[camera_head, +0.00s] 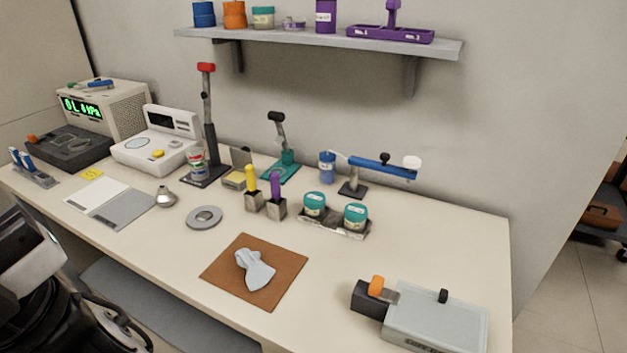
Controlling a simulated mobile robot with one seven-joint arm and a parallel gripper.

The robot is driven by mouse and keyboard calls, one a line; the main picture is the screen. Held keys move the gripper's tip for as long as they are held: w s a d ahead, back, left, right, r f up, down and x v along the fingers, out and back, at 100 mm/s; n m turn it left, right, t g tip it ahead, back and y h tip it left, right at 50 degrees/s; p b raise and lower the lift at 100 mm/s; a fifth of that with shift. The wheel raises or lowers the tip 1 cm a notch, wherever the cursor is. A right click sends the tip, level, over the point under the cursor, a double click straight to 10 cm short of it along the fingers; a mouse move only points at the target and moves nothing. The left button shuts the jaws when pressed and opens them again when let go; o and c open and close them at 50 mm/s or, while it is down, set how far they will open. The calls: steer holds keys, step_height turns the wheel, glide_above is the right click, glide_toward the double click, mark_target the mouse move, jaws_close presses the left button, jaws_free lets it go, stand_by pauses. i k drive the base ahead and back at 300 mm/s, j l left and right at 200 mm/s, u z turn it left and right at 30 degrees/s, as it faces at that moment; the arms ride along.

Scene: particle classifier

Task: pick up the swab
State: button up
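No object is clearly recognisable as the swab. A pale grey, crumpled, cloth-like piece (256,270) lies on a brown mat (222,273) near the front middle of the table; I cannot tell whether it is the swab. A blue bar with a white round end (375,165) rests level on a dark stand at the back right. Parts of my own arm show at the lower left, apart from these things. My gripper's fingertips cannot be made out.
A grey box with an orange knob (437,318) stands at the front right. Two teal-lidded jars sit in a tray (350,233) behind the mat. Yellow and purple handled tools (275,188) stand left of them. A shelf (330,42) hangs above. Bare table surrounds the mat.

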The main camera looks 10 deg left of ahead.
mark_target(249, 170)
steer(key=j+z, duration=1)
steer(key=j, duration=0.2)
steer(key=k+j+z, duration=0.15)
steer(key=j, duration=0.15)
steer(key=j+z, duration=0.15)
steer(key=j, duration=0.15)
steer(key=k+j, duration=0.15)
steer(key=j, duration=0.25)
steer(key=k+j, duration=0.15)
steer(key=j, duration=0.25)
steer(key=k+j+z, duration=0.1)
steer(key=j, duration=0.25)
steer(key=k+j, duration=0.15)
steer(key=j, duration=0.25)
steer(key=k+j, duration=0.15)
steer(key=j, duration=0.2)
steer(key=i+j, duration=0.1)
steer(key=i, duration=0.85)
steer(key=l+z, duration=0.05)
